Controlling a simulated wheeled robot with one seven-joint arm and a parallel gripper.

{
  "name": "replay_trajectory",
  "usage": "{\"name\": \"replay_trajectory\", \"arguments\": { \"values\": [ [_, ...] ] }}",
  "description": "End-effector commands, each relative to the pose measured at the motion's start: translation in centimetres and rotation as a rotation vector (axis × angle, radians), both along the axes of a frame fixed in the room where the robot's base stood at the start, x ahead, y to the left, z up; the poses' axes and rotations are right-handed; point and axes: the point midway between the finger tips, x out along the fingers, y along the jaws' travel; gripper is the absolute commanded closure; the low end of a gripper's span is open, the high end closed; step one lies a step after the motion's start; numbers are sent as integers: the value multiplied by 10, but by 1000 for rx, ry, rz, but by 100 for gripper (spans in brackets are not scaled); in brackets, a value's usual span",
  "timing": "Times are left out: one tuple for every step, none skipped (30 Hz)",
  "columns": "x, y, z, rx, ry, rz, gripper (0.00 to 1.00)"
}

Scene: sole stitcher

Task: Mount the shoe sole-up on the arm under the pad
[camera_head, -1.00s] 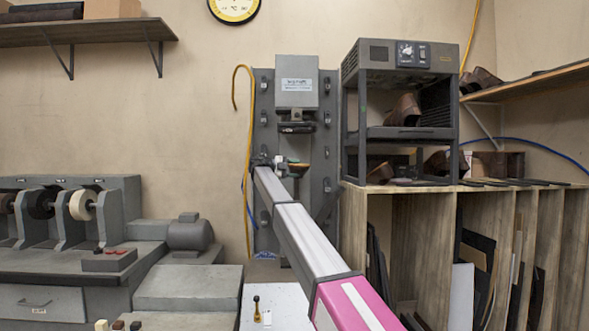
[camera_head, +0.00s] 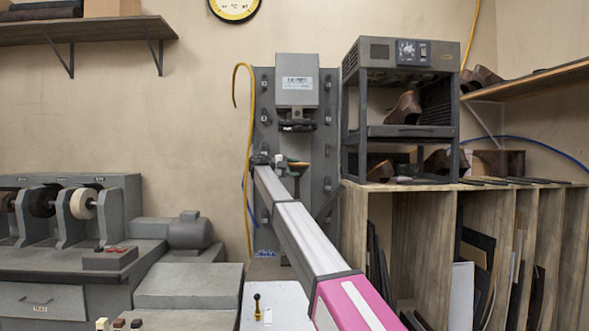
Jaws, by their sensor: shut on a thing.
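The press stands against the wall at the middle, with its dark pad (camera_head: 297,126) hanging under the grey head (camera_head: 297,85). My gripper (camera_head: 279,160) is at the far end of my arm, a little below and left of the pad. It is shut on the shoe (camera_head: 298,164), a small brown-orange shape with a pale edge on top. The shoe is below the pad, with a gap between them. A dark upright part (camera_head: 297,186) shows under the shoe; I cannot tell whether they touch. My arm hides much of the press's lower part, and the fingertips are too small to make out.
A grey rack (camera_head: 400,132) with brown shoes stands close on the right, on a wooden shelf unit (camera_head: 425,215). A yellow hose (camera_head: 248,150) hangs left of the press. A grinding machine (camera_head: 70,235) fills the left. A white surface (camera_head: 285,300) lies below my arm.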

Motion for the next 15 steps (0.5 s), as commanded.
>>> {"name": "replay_trajectory", "arguments": {
  "values": [
    [0, 0, -1, -1, -1, 0, 81],
    [0, 0, -2, -1, -1, 0, 81],
    [0, 0, -3, -1, -1, 0, 81],
    [0, 0, -4, -1, -1, 0, 81],
    [0, 0, -4, -1, -1, 0, 81],
    [0, 0, -6, -1, -1, 0, 81],
    [0, 0, -6, -1, -1, 0, 81],
    [0, 0, -7, -1, -1, 0, 81],
    [0, 0, -8, -1, -1, 0, 81],
    [0, 0, -9, -1, -1, 0, 81],
    [0, 0, -9, -1, -1, 0, 81],
    [0, 0, -10, -1, -1, 0, 81],
    [0, 0, -11, -1, -1, 0, 81],
    [0, 0, -12, -1, -1, 0, 81],
    [0, 0, -13, -1, -1, 0, 81]
  ]
}}
